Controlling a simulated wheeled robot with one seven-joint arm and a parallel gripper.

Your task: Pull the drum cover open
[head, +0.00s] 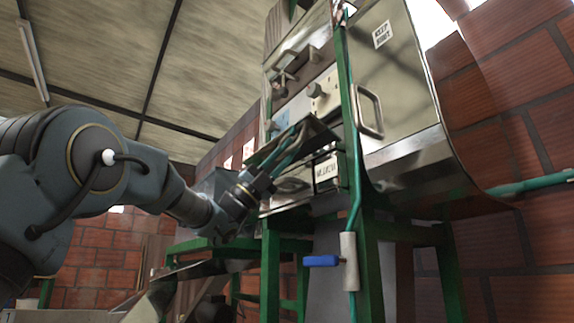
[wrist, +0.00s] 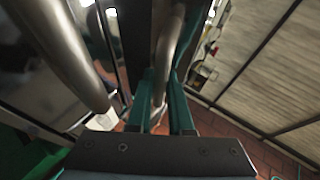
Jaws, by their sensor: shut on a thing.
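The drum cover (head: 400,85) appears to be the curved shiny metal sheet at the upper right of the head view, with a pale looped handle (head: 371,112) on its face. My gripper (head: 290,145) is at the machine's front, left of that handle and of a green post in the picture. In the wrist view my gripper's teal fingers (wrist: 160,105) are shut on a grey metal bar (wrist: 165,60). The grip itself is hidden in the head view. I cannot tell whether this bar belongs to the drum cover. A thicker-looking metal bar (wrist: 62,50) runs along the left.
A green frame (head: 271,270) carries the machine. A pipe with a blue-handled valve (head: 321,261) stands below the cover. A knob (head: 318,90) is on the machine's front. A green pipe (head: 530,184) runs to the right, before the brick wall (head: 520,265).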

